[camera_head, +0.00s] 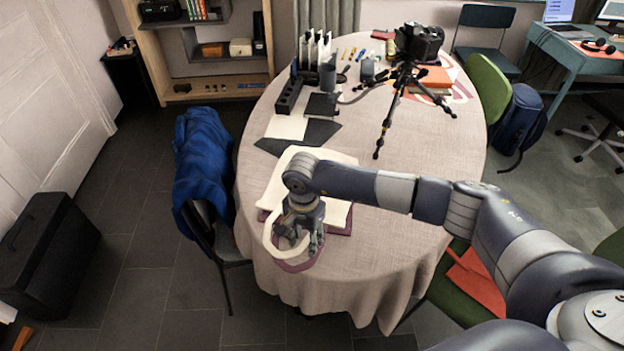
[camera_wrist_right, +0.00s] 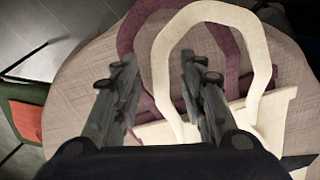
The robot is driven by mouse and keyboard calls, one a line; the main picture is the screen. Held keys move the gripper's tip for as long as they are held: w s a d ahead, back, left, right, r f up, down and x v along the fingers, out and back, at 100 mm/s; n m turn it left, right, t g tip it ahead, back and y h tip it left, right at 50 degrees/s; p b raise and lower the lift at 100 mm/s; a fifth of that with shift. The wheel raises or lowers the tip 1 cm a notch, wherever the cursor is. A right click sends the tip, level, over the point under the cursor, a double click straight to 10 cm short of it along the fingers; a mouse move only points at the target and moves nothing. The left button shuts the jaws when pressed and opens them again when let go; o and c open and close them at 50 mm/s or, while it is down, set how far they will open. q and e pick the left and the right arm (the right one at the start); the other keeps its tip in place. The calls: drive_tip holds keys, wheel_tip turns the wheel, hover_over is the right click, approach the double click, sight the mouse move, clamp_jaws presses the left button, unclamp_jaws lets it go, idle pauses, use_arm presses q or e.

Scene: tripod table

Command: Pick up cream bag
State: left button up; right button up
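The cream bag (camera_head: 333,156) lies flat on the round table, on top of a purple bag, with its looped handle toward the near edge. In the right wrist view the cream bag's handle (camera_wrist_right: 258,40) arches beyond my fingers, and its body (camera_wrist_right: 277,118) is at the lower right. My right gripper (camera_head: 302,243) points down over the handle area and covers part of the bag. In the wrist view the gripper (camera_wrist_right: 158,70) has its two fingers apart, with part of the handle showing between them. Contact with the handle cannot be told. My left gripper is not in view.
The purple bag (camera_head: 300,265) lies directly under the cream one, its handle close beside the cream handle. A camera tripod (camera_head: 402,85) stands farther back on the table (camera_head: 375,250). A chair with a blue jacket (camera_head: 203,160) is at the left. The table's right front is clear.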

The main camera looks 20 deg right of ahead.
drive_tip(key=shift+f, duration=0.25)
clamp_jaws()
drive_tip(key=shift+r, duration=0.1)
drive_tip(key=shift+w+r+b, duration=0.1)
drive_tip(key=shift+r+b, duration=0.3)
drive_tip(key=shift+r, duration=0.1)
wheel_tip(320, 180, up, 2)
drive_tip(key=shift+r+b, duration=0.25)
drive_tip(key=shift+b, duration=0.4)
drive_tip(key=s+d+r+b, duration=0.1)
drive_tip(key=s+d+b, duration=0.3)
drive_tip(key=s+d, duration=0.7)
drive_tip(key=shift+d+r, duration=0.25)
drive_tip(key=shift+d, duration=0.1)
